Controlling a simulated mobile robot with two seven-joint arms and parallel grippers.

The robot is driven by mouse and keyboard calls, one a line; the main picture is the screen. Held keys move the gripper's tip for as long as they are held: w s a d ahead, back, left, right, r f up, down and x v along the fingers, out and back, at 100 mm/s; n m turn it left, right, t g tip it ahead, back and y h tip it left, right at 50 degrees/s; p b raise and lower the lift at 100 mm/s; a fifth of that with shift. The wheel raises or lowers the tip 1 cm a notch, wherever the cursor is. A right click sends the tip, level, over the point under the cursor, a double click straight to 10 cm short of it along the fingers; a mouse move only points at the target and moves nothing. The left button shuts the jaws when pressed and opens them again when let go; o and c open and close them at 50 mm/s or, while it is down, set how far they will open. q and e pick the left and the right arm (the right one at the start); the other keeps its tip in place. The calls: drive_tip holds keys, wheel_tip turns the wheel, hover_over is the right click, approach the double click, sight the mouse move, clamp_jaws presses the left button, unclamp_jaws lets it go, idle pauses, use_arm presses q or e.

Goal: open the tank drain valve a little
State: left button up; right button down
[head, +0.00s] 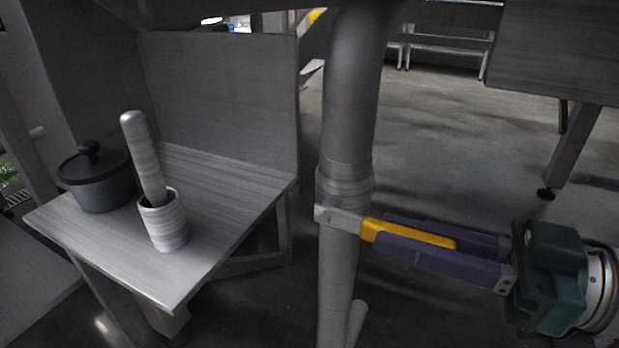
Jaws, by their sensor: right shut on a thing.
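The tank drain valve (343,188) sits on a thick grey vertical pipe (352,95) in the middle of the head view. Its lever (340,218) has a grey metal root at the pipe and a yellow grip (412,236). The lever points right and slightly toward me, across the pipe. My right gripper (378,233) comes in from the right, with purple fingers shut along both sides of the yellow grip. The fingers hide part of the grip and its far end. My left gripper is not in view.
A grey side table (235,200) stands left of the pipe, with a lidded dark pot (98,185) and a mortar (165,228) with a pestle (143,155). A dark tank edge or counter overhangs at upper right.

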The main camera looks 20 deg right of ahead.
sight(406, 230)
idle(0.7)
drive_tip(key=shift+r+p, duration=0.2)
drive_tip(key=shift+p, duration=0.1)
drive_tip(key=r+g+p, duration=0.1)
drive_tip(key=p, duration=0.2)
drive_tip(key=r+g+h+p, duration=0.1)
drive_tip(key=p, duration=0.3)
drive_tip(key=r+g+h+p, duration=0.1)
drive_tip(key=p, duration=0.3)
drive_tip(key=shift+w+a, duration=0.15)
drive_tip(key=shift+w, duration=0.1)
drive_tip(key=shift+p, duration=0.4)
drive_tip(key=shift+f+h, duration=0.15)
drive_tip(key=shift+h, duration=0.25)
drive_tip(key=c, duration=0.8)
unclamp_jaws()
drive_tip(key=shift+c, duration=0.2)
